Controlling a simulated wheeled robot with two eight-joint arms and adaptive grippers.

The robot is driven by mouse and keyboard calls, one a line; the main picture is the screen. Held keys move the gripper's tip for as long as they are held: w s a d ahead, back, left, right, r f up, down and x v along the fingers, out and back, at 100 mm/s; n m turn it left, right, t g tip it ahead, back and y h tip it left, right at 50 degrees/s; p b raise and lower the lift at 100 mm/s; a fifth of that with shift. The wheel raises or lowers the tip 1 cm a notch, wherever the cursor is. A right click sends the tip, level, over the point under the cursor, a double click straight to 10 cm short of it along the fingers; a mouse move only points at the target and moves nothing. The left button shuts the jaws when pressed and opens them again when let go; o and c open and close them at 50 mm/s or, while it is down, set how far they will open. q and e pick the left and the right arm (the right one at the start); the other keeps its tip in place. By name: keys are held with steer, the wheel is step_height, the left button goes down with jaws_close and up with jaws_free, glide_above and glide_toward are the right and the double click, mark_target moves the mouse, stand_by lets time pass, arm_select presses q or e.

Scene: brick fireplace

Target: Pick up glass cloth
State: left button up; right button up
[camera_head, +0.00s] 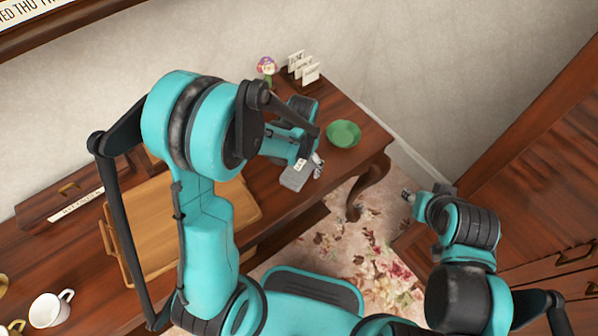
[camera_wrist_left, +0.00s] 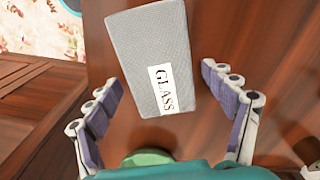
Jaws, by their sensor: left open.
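The glass cloth (camera_head: 294,178) is a folded grey cloth lying flat on the wooden table. In the left wrist view the glass cloth (camera_wrist_left: 140,40) carries a white label reading "GLASS". My left gripper (camera_head: 309,167) is over the table at the cloth. In the left wrist view my left gripper (camera_wrist_left: 162,78) is open, with its fingers apart on either side of the cloth's labelled end and a gap on each side. The cloth is not held. My right gripper (camera_head: 407,195) is small and off to the right, away from the table; its fingers are not clear.
A green bowl (camera_head: 343,134) stands on the table just beyond the cloth. A wooden tray (camera_head: 168,262) lies to the left. A small figurine (camera_head: 266,67) and white cards (camera_head: 303,67) stand at the back. A white mug (camera_head: 48,308) is at lower left.

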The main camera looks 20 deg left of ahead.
mark_target(302, 165)
arm_select(q)
steer(key=shift+r, duration=0.1)
steer(key=c, duration=1.3)
steer(key=shift+r, duration=0.1)
steer(key=shift+c, duration=0.2)
step_height(302, 165, up, 5)
steer(key=p, duration=0.2)
steer(key=shift+s+f+p, duration=0.1)
steer(key=shift+f+p, duration=0.1)
steer(key=shift+p, duration=0.1)
steer(key=s+d+r+p, duration=0.3)
steer(key=d+r, duration=0.3)
steer(key=d, duration=0.5)
steer(key=shift+d+r, duration=0.1)
